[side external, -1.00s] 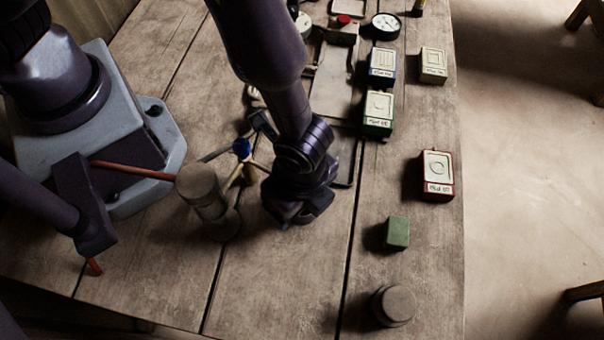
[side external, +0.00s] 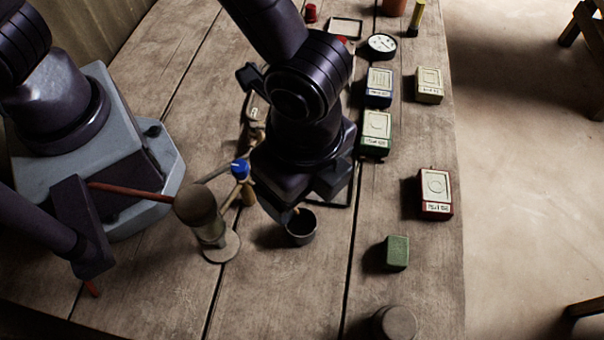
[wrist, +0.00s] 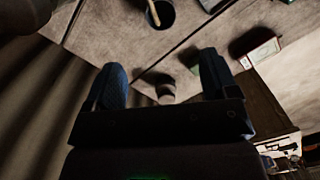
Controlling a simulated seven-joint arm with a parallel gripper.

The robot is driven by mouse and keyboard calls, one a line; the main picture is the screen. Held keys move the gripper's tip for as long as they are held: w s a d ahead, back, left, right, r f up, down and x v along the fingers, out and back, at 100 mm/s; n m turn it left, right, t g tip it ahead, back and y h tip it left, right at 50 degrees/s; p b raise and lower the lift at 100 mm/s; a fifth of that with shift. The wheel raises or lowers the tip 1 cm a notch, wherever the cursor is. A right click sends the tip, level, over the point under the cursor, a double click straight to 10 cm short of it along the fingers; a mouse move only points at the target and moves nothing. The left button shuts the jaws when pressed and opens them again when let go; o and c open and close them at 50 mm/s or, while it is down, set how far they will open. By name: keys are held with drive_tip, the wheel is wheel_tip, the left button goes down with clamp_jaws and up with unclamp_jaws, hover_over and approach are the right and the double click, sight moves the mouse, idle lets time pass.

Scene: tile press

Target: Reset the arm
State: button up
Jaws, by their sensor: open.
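My gripper (side external: 303,196) is open and empty, with dark jaws pointing down above the table. In the wrist view both fingers of my gripper (wrist: 160,82) stand apart with nothing between them in contact. A dark round cup (side external: 301,232) stands on the table just below and in front of the gripper. The cup also shows at the top of the wrist view (wrist: 165,17), with a light stick-like thing in it. A grey round-topped piece (side external: 395,323) stands at the table's near edge; what seems to be the same piece shows beyond the fingers in the wrist view (wrist: 165,92).
A green block (side external: 397,253), a red-based box (side external: 435,193), a green-based box (side external: 376,131) and a gauge (side external: 382,45) lie to the right. Bare planks lie in front.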

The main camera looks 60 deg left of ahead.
drive_tip(key=s+a+r+n+t, duration=0.1)
drive_tip(key=a+r+n+t, duration=0.1)
drive_tip(key=a+r+n, duration=0.6)
drive_tip(key=a+r+n+t, duration=0.3)
drive_tip(key=a+r+n, duration=0.4)
drive_tip(key=a, duration=1.2)
wheel_tip(320, 180, up, 5)
drive_tip(key=shift+s+a+f+n+h, duration=0.1)
drive_tip(key=shift+s+a+n+h, duration=0.05)
drive_tip(key=shift+s+n+h, duration=0.25)
drive_tip(key=shift+c, duration=0.2)
